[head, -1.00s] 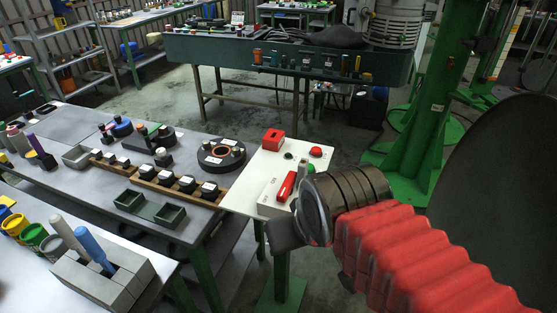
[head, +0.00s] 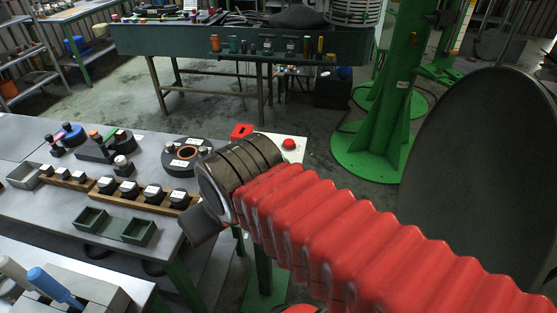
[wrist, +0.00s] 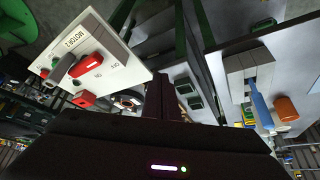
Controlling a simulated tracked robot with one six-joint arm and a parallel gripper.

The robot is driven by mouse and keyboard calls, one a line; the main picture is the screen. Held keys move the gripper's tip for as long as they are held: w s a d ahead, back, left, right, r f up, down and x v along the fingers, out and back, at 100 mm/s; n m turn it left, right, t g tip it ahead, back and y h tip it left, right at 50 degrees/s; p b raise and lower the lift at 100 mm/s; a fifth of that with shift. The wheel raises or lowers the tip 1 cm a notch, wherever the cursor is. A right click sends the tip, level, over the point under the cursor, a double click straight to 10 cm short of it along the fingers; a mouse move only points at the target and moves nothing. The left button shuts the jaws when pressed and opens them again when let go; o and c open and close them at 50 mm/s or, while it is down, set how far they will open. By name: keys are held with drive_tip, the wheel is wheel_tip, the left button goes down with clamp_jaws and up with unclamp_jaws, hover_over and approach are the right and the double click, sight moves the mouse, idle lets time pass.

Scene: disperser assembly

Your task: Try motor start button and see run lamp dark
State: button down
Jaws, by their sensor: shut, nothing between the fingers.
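The white motor panel (wrist: 100,60), marked MOTOR 2, ON and OFF, fills the upper left of the wrist view. It carries a red-and-grey switch handle (wrist: 88,65) and a red block (wrist: 83,99). Small round parts near its far edge are too small to tell a start button or run lamp, or whether one is lit. In the head view my arm hides most of the panel; a red button (head: 289,143) and the red block (head: 241,131) show past it. My gripper (wrist: 163,90) is shut and empty, beside the panel's lower right corner in the picture, apart from it.
A grey workbench (head: 60,210) left of the panel holds wooden racks of black parts, a green tray (head: 115,225) and a dark disc (head: 187,154). A green column (head: 385,110) stands behind on the right. Open floor lies between the benches.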

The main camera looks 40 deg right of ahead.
drive_tip(key=w+d+r+m+t, duration=0.1)
drive_tip(key=w+d+m+t, duration=0.1)
drive_tip(key=w+d+m, duration=0.8)
drive_tip(key=w+d+m+h, duration=0.1)
drive_tip(key=w+d, duration=0.1)
drive_tip(key=d, duration=0.8)
drive_tip(key=w+d+f+m+t+h, duration=0.1)
drive_tip(key=w+d, duration=0.2)
drive_tip(key=d, duration=0.8)
drive_tip(key=shift+f+h, duration=0.3)
drive_tip(key=shift+f, duration=0.1)
drive_tip(key=shift+w+f, duration=0.1)
drive_tip(key=shift+f, duration=4.25)
